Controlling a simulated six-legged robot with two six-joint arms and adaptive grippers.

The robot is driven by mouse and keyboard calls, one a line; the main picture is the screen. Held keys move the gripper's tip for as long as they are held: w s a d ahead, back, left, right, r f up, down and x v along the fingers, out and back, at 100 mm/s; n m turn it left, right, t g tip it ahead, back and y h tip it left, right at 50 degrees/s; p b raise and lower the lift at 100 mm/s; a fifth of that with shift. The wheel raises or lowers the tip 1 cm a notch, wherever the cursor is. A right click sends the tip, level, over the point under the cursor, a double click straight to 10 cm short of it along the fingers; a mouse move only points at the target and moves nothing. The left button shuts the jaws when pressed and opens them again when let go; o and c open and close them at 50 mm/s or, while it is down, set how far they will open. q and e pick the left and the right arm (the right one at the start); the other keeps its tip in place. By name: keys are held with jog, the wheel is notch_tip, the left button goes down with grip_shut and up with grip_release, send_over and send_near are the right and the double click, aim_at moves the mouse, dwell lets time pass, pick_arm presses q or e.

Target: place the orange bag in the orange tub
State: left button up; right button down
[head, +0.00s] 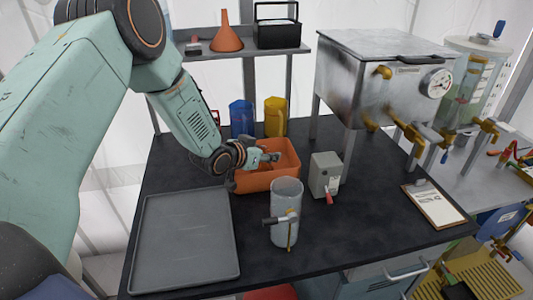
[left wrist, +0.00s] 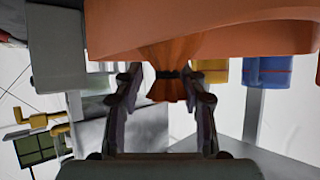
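The orange tub (head: 265,178) stands on the dark bench in the middle of the head view, and my left gripper (head: 268,158) reaches over it from the left. In the left wrist view, which looks upside down, the tub (left wrist: 270,35) fills the top. The orange bag's tied neck and flared end (left wrist: 167,90) show between the fingers of my left gripper (left wrist: 163,85). The fingers stand apart, with gaps beside the neck. The bag's body is hard to tell from the tub. My right gripper is not in view.
A grey tray (head: 185,240) lies at left. A clear cylinder (head: 286,205) and a grey box (head: 325,174) stand in front and right of the tub. A clipboard (head: 433,206) lies at right.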

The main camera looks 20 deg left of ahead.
pick_arm(q)
jog(key=shift+o, duration=0.5)
jog(key=shift+s+a+r, duration=0.1)
jog(key=shift+s+a, duration=0.15)
jog(key=shift+w+a, duration=0.1)
jog(key=shift+a, duration=0.05)
jog(key=shift+s+r, duration=0.15)
jog(key=shift+s, duration=0.1)
jog(key=p+v, duration=0.2)
jog(key=v, duration=0.9)
jog(key=shift+s, duration=0.3)
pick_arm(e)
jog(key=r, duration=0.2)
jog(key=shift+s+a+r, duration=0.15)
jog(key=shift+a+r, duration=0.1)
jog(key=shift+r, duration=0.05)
pick_arm(q)
jog(key=shift+w, duration=0.2)
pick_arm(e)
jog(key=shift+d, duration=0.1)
